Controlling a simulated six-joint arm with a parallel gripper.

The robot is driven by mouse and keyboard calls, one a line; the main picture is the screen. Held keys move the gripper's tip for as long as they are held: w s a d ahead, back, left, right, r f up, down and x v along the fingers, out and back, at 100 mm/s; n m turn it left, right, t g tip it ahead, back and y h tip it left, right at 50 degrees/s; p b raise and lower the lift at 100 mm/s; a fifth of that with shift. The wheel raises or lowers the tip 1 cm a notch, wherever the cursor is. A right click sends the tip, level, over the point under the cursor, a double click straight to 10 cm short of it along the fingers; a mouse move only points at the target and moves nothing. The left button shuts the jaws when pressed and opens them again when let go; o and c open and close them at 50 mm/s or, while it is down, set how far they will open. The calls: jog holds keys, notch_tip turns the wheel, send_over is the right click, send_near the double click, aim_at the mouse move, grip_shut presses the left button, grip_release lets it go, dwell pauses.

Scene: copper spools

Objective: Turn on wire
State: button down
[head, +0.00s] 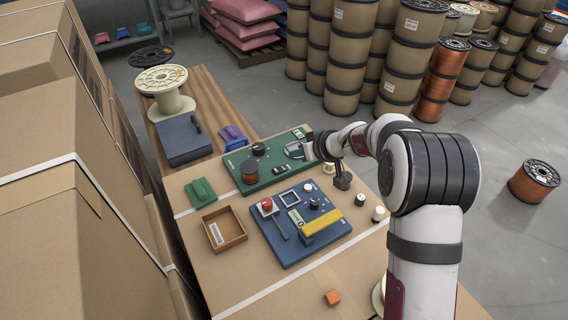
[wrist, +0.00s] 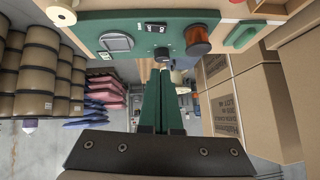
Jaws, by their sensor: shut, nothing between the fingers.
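A green panel (head: 268,180) lies on the bench with a copper-wound spool (head: 249,171), a black knob (head: 259,149), a small black-and-white switch (head: 279,170) and a grey screen-like part (head: 294,150). In the wrist view the panel is upside down at the top, showing the switch (wrist: 156,27) and spool (wrist: 200,40). My gripper (wrist: 161,75) is shut, with its dark green fingers together and nothing between them. The fingertips appear just below the black knob (wrist: 162,53) in that picture; I cannot tell contact. In the head view the fingertips are hard to make out.
A blue panel (head: 280,241) with a red button (head: 267,204) and a yellow bar (head: 322,223) lies in front. A wooden tray (head: 241,238), green block (head: 201,191) and orange cube (head: 332,297) are nearby. Cardboard boxes (head: 48,115) crowd the left side.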

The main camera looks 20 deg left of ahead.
send_over(278, 166)
jog(key=s+d, duration=0.3)
notch_tip(278, 166, down, 6)
jog(key=f, duration=0.2)
jog(key=a+f, duration=0.1)
jog(key=f, duration=0.1)
jog(key=shift+w+a, duration=0.15)
jog(key=shift+a, duration=0.05)
jog(key=shift+f, duration=0.4)
jog(key=shift+a+f, duration=0.15)
jog(key=shift+f, duration=0.15)
jog(key=shift+w+d+r, duration=0.2)
jog(key=shift+w+d, duration=0.25)
jog(key=shift+d, duration=0.15)
